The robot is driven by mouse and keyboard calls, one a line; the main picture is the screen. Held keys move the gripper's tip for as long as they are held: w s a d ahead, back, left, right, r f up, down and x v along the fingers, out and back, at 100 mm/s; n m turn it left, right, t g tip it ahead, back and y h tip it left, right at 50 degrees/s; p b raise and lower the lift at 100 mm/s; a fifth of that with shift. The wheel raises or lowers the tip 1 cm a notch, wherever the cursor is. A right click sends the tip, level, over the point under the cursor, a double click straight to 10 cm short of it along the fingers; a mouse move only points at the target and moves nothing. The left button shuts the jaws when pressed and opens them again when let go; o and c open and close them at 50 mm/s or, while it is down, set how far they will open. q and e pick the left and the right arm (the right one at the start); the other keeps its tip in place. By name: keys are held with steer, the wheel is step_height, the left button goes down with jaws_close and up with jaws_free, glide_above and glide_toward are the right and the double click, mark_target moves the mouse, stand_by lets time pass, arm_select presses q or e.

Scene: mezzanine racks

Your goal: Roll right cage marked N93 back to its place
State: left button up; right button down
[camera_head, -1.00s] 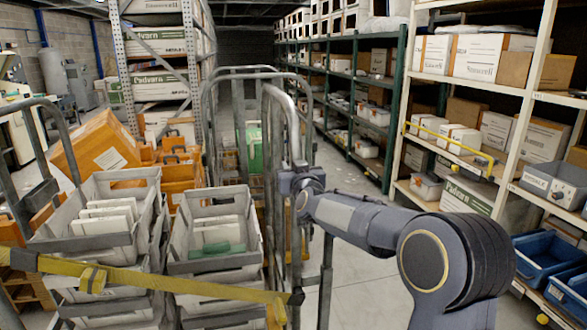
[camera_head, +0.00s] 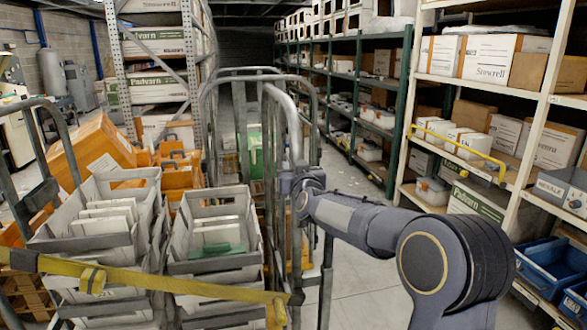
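A roll cage (camera_head: 295,120) of grey metal tubes stands close in front of me. Grey crates (camera_head: 205,265) with white items are stacked in it, and a yellow strap (camera_head: 150,283) crosses its near side. No N93 mark is readable. My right arm comes in from the right, and its gripper (camera_head: 299,187) is at the cage's right upright. It appears shut on the tube, though the fingertips are mostly hidden. My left gripper is not in view.
Orange cases (camera_head: 100,150) lie behind the crates at left. A metal rack (camera_head: 160,90) stands behind them. A cream shelf (camera_head: 525,150) with a yellow bar (camera_head: 460,155) and blue bins (camera_head: 545,262) lines the right. Grey floor (camera_head: 365,270) is open between cage and shelf.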

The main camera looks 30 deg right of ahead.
steer(key=shift+a+f, duration=0.1)
steer(key=shift+f, duration=0.4)
steer(key=c, duration=1.1)
jaws_free()
steer(key=shift+w, duration=0.2)
steer(key=v, duration=0.8)
steer(key=shift+r, duration=0.2)
steer(key=s+a+f+g+y, duration=0.2)
steer(key=s+a+f+g, duration=0.2)
steer(key=s, duration=0.8)
steer(key=s+a+f+g+y, duration=0.3)
steer(key=s+f, duration=0.6)
steer(key=s, duration=0.3)
steer(key=s+a+f+n+g+y, duration=0.1)
steer(key=s+a+f+g+y, duration=0.2)
steer(key=s, duration=0.9)
steer(key=shift+s+a+f+g, duration=0.15)
steer(key=shift+a+f+g, duration=0.3)
steer(key=shift+a+f, duration=0.45)
steer(key=shift+s+a+f+g, duration=0.15)
steer(key=shift+a+f+g, duration=0.35)
steer(key=shift+f, duration=0.55)
